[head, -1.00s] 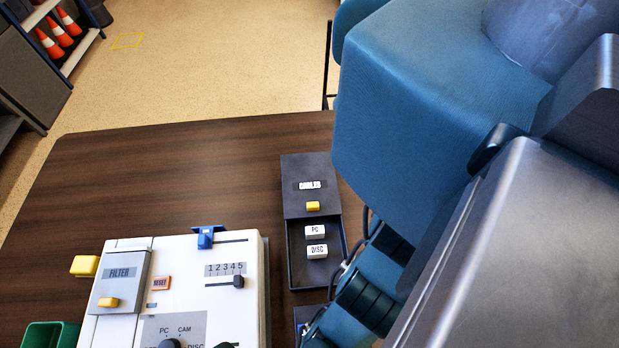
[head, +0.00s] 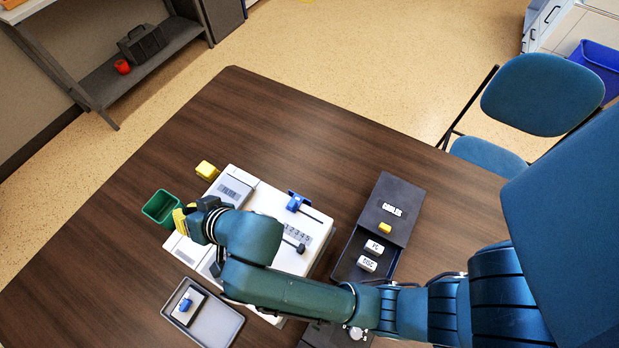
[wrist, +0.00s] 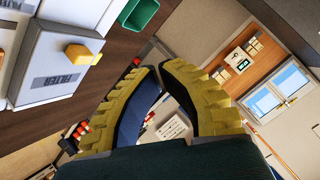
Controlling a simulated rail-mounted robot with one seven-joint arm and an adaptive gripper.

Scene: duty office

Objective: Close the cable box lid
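The dark cable box (head: 345,262) stands on the table right of the white console. Its sliding lid (head: 398,195), with a white label and a yellow knob (head: 385,228), covers the far part. The near part is open and shows two white blocks, marked PC (head: 374,247) and DISC (head: 366,264). My gripper (head: 182,216) is over the left side of the console, well left of the box. In the wrist view its yellow ridged fingers (wrist: 160,70) converge until the tips nearly meet, with nothing held between them. The box is out of the wrist view.
The white console (head: 262,200) lies under my forearm, with a blue slider (head: 297,201) on top. A green bin (head: 160,206) and a grey tray (head: 216,326) are near it. My arm passes close to the box's near end. A blue chair (head: 540,95) stands beyond the table.

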